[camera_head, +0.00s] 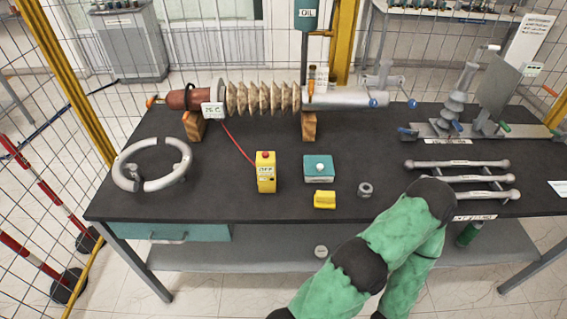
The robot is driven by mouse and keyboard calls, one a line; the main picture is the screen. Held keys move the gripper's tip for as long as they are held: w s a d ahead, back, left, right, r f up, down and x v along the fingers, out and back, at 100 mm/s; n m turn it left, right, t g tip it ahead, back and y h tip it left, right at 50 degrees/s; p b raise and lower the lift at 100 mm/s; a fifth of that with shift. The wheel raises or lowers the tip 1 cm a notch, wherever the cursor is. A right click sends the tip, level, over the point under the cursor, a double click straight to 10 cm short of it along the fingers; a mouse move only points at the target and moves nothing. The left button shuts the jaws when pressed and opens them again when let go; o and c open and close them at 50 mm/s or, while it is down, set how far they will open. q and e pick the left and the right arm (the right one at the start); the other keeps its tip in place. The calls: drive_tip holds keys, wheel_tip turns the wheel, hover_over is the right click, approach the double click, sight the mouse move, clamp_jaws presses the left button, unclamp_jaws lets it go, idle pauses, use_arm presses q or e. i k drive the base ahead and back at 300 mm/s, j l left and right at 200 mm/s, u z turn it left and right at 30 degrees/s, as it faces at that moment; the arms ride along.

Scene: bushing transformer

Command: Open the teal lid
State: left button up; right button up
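A small teal box with a pale teal lid (319,163) sits near the middle of the dark table. The lid carries a small white knob and a white label on the front, and it looks shut. Neither of my grippers shows in the head view. A green-sleeved arm of mine (405,225) rises from the bottom edge, bends over the table's front edge right of centre, and runs back out of view. The teal box is clear of it and fully visible.
A yellow box with a red button (265,172) stands left of the lid. A yellow block (324,200) and a metal nut (365,190) lie in front. A ribbed bushing (262,97) lies behind on wooden blocks. A grey ring (150,165) is at left, metal rods (458,179) at right.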

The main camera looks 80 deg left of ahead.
sight(314, 165)
drive_tip(key=i+u, duration=0.1)
drive_tip(key=u, duration=2.35)
